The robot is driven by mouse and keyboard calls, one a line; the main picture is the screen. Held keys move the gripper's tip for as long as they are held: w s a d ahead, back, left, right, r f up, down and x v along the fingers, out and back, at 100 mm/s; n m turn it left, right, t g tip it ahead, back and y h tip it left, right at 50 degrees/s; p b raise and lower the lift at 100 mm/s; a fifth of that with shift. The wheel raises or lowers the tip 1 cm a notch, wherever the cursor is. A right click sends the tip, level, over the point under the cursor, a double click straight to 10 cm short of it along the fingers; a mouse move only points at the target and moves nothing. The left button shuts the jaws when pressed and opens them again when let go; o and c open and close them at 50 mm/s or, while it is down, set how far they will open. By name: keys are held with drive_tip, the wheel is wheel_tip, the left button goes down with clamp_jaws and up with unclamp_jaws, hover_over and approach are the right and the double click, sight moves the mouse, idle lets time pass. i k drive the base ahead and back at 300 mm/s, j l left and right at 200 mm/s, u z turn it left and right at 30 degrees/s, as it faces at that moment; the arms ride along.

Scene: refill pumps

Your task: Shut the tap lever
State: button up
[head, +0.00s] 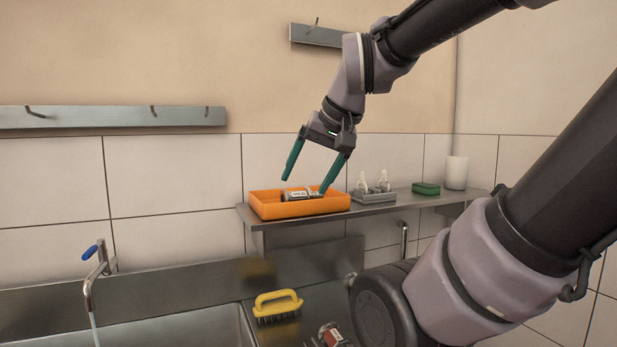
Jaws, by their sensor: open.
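The tap (90,285) is at the lower left, a bent metal spout over the steel sink. Its lever (90,252) has a blue grip and is tilted up to the left. A thin pale stream of water (95,330) falls from the spout. My gripper (304,184) has two teal fingers spread wide, pointing down over the orange tray (262,209). It is open and well to the right of the tap. A dark bottle with a pale label (299,194) lies in the tray; whether the right fingertip touches it I cannot tell.
A steel shelf (385,207) bears the tray, a grey holder with pump tops (371,195), a green sponge (426,188) and a white cup (456,172). A yellow brush (277,304) and a red-labelled item (331,335) lie beside the sink (185,330). A hook rail (115,116) crosses the left wall.

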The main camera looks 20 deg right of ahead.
sight(94, 248)
drive_tip(key=j+u, duration=0.15)
drive_tip(key=u, duration=0.25)
drive_tip(key=j+u, duration=0.15)
drive_tip(key=u, duration=0.2)
drive_tip(key=j+u, duration=0.15)
drive_tip(key=u, duration=0.25)
